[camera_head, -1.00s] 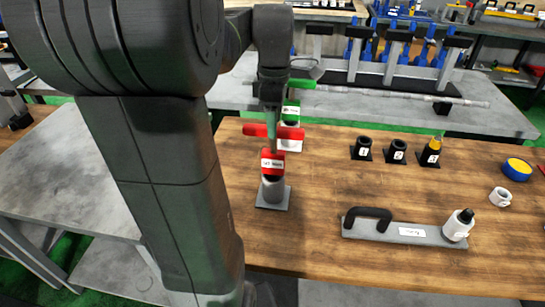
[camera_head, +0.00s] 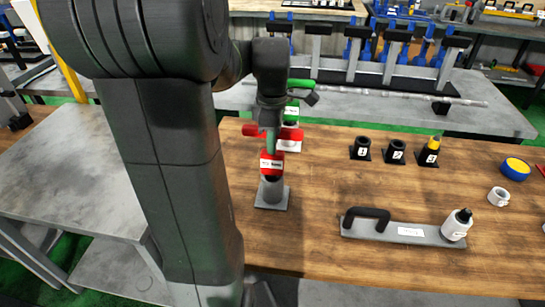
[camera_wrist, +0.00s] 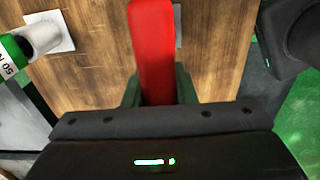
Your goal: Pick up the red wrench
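The red wrench (camera_head: 271,165) stands upright at the left of the wooden table, with its red label and crossbar showing. Its lower end is in a grey holder (camera_head: 272,193). My gripper (camera_head: 269,140) points down at the wrench's upper part. In the wrist view, the red wrench (camera_wrist: 153,50) runs up the picture from between my two dark green fingers (camera_wrist: 159,92). One finger lies close along each side of it. Whether they press on it cannot be told. The wrench still appears seated in the holder.
A green wrench (camera_head: 291,109) stands just behind the red one; its holder (camera_wrist: 43,37) shows in the wrist view. Right are several black holders (camera_head: 395,152), a grey plate with a black handle (camera_head: 385,230), a white bottle (camera_head: 457,226) and a blue-yellow roll (camera_head: 516,169).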

